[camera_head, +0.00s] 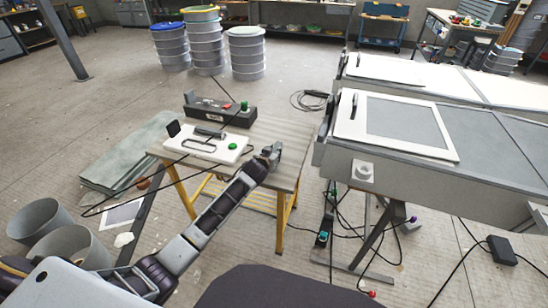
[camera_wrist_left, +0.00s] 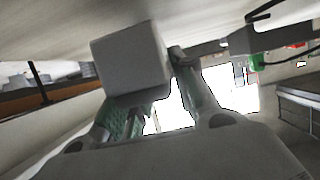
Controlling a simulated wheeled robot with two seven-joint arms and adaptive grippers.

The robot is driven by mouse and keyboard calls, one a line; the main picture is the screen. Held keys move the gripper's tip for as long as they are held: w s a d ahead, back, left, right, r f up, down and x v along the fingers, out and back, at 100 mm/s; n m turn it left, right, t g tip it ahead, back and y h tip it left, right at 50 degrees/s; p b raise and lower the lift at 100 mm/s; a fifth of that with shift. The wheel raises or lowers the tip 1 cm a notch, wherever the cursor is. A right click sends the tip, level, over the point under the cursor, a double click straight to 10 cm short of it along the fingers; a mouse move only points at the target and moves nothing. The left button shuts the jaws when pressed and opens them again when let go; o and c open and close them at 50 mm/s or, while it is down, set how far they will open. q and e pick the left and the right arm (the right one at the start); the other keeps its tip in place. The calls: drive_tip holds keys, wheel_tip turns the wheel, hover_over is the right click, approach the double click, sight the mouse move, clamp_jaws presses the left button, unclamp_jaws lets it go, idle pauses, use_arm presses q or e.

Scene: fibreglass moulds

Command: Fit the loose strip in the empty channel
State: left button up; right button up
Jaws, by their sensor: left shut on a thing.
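My left gripper (camera_head: 271,154) is over the right end of the wooden table (camera_head: 265,130) in the head view. In the left wrist view its fingers (camera_wrist_left: 160,82) are shut on a pale grey block (camera_wrist_left: 128,58), which juts out in front of the left finger. I cannot tell whether this block is the loose strip; the gripper hides it in the head view. A mould bench (camera_head: 405,169) with a pale frame (camera_head: 347,126) around a grey panel (camera_head: 400,121) stands to the right, apart from the gripper. I cannot make out an empty channel. My right gripper is not in view.
A white board (camera_head: 190,143) with a green button (camera_head: 233,146) and a dark control box (camera_head: 222,114) lie on the table. Cables (camera_head: 340,225) trail over the floor between table and bench. Drums (camera_head: 247,55) stand behind; grey buckets (camera_head: 70,250) stand at lower left.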

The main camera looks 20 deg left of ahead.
use_arm(q)
drive_tip(key=shift+f, duration=1.15)
drive_tip(key=o, duration=1)
drive_tip(key=shift+c, duration=0.2)
drive_tip(key=shift+o, duration=0.5)
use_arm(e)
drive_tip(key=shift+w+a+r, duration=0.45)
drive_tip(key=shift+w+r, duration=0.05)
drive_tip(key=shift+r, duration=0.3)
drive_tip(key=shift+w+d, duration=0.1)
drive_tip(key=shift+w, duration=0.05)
